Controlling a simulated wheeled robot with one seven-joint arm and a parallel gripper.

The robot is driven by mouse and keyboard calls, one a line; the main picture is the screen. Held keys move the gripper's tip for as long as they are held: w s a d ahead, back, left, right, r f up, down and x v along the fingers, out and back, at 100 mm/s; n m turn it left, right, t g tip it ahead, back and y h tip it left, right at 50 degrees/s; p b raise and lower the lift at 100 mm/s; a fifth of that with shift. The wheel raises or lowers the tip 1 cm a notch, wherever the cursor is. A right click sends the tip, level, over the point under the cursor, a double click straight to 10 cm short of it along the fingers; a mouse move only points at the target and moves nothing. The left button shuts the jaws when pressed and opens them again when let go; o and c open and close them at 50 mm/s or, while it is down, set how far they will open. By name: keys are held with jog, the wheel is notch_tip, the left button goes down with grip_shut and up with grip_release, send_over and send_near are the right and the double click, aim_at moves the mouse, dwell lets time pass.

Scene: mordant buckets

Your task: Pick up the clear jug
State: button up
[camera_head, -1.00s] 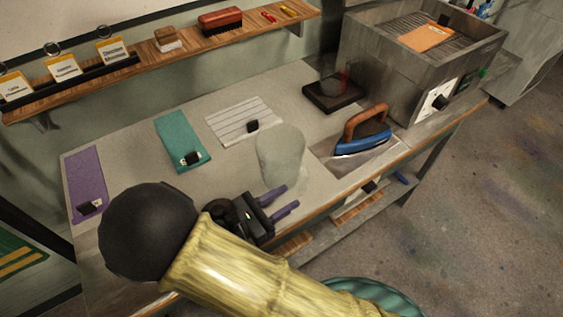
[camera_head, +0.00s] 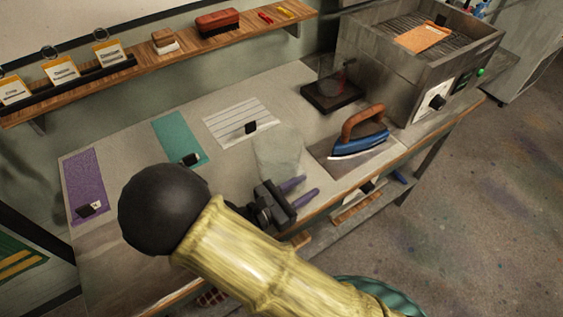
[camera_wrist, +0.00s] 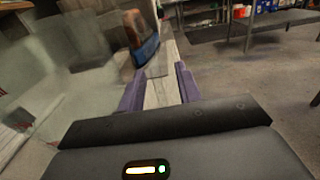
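The clear jug (camera_head: 279,152) looks like a pale, see-through vessel standing near the front middle of the bench. My gripper (camera_head: 309,186) has two purple fingers and is just in front of the jug's lower part, pointing right. In the wrist view the fingers (camera_wrist: 158,84) are spread apart with nothing between them. A large see-through shape, which looks like the jug (camera_wrist: 50,65), fills the left of the wrist view, to the left of the fingers. I cannot tell whether my gripper touches it. No handle on the jug can be made out.
A blue iron (camera_head: 358,145) with a wooden handle stands right of the jug; it also shows ahead in the wrist view (camera_wrist: 146,50). A dark scale (camera_head: 333,97) with a clear vessel is behind. Striped (camera_head: 237,121), teal (camera_head: 178,138) and purple (camera_head: 86,186) cloths lie leftward.

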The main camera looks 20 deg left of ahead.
jog(key=shift+s+a, duration=0.2)
jog(key=shift+d, duration=0.1)
grip_shut()
dwell(1.3)
